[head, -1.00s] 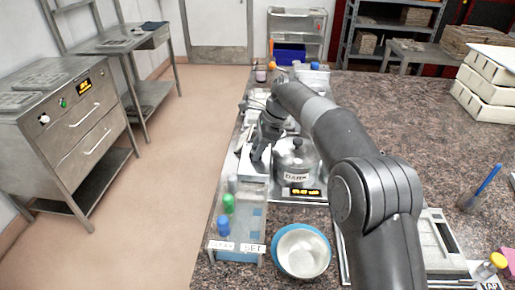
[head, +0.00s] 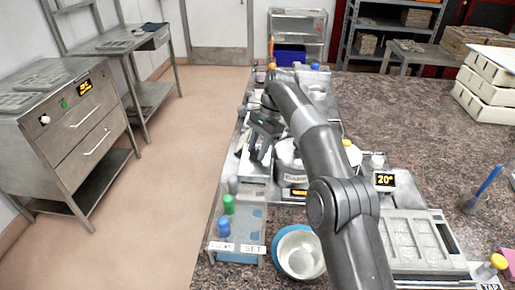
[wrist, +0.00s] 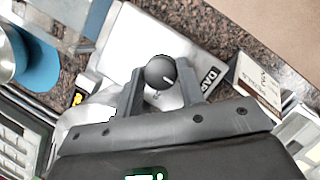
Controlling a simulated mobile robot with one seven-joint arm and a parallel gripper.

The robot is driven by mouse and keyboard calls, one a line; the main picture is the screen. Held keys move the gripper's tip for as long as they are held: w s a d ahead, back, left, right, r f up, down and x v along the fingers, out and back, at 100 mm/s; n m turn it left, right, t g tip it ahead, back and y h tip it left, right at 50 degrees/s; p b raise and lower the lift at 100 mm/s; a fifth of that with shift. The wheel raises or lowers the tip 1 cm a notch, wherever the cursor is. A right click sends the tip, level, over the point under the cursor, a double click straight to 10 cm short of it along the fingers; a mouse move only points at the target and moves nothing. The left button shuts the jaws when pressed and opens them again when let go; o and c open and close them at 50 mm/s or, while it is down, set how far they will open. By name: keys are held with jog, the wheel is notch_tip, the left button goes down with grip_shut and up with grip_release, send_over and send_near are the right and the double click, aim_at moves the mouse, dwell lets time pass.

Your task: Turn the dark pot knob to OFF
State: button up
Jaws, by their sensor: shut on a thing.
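The dark pot (head: 288,160) is a steel pot on the bench, partly hidden behind my arm in the head view. The round dark knob (wrist: 160,71) sits between my fingertips in the wrist view, with a short white pointer line towards the lower right. My gripper (wrist: 160,88) is shut on the knob, one finger on each side. In the head view my gripper (head: 256,152) is just left of the pot, and the knob is hidden there. I cannot read any OFF mark.
A rack with green and blue capped bottles (head: 228,205) stands in front of the pot. A blue-rimmed bowl (head: 300,254) is right of it. A 20° display (head: 385,180) and a mould tray (head: 412,243) lie to the right.

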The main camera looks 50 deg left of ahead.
aim_at(253, 154)
dwell(0.4)
jog(key=o, duration=1)
jog(key=shift+r, duration=1.4)
jog(key=shift+w+d+r, duration=0.1)
jog(key=shift+r, duration=0.6)
jog(key=w+d+r, duration=0.2)
jog(key=d, duration=0.1)
jog(key=w+d+r, duration=0.2)
jog(key=d, duration=0.1)
jog(key=w+d+r, duration=0.2)
jog(key=d, duration=0.1)
jog(key=shift+d+r, duration=0.35)
jog(key=shift+d, duration=0.05)
